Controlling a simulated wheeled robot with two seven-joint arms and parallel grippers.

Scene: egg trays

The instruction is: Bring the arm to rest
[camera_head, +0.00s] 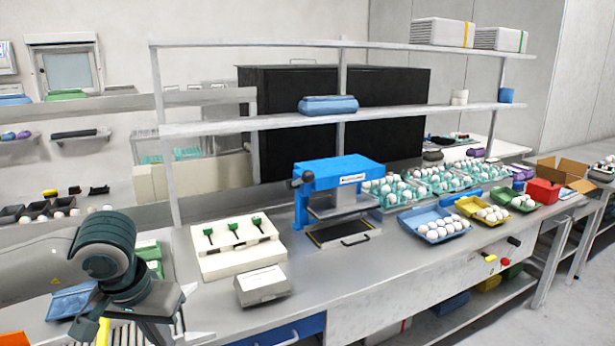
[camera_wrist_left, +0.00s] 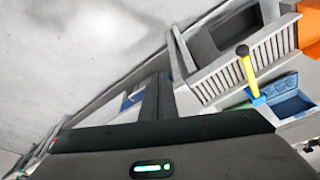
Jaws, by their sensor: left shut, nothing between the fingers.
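My left arm (camera_head: 105,250) comes in from the left in the head view, over the left end of the workbench, with its dark wrist joint bent. Its lower end is cut by the bottom of the head view. In the left wrist view my left gripper (camera_wrist_left: 157,92) shows dark fingers together, with nothing between them. It is apart from the bench objects. A blue tray (camera_wrist_left: 292,106) and a yellow handle (camera_wrist_left: 248,72) lie off to its right in the wrist view. My right arm and gripper are not in view.
A white block with green-handled tools (camera_head: 235,240) and a light grey box (camera_head: 262,285) stand right of the arm. A blue press (camera_head: 340,175) is mid-bench. Blue (camera_head: 408,222), yellow and green egg cartons stand further right. A metal shelf (camera_head: 230,124) spans behind.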

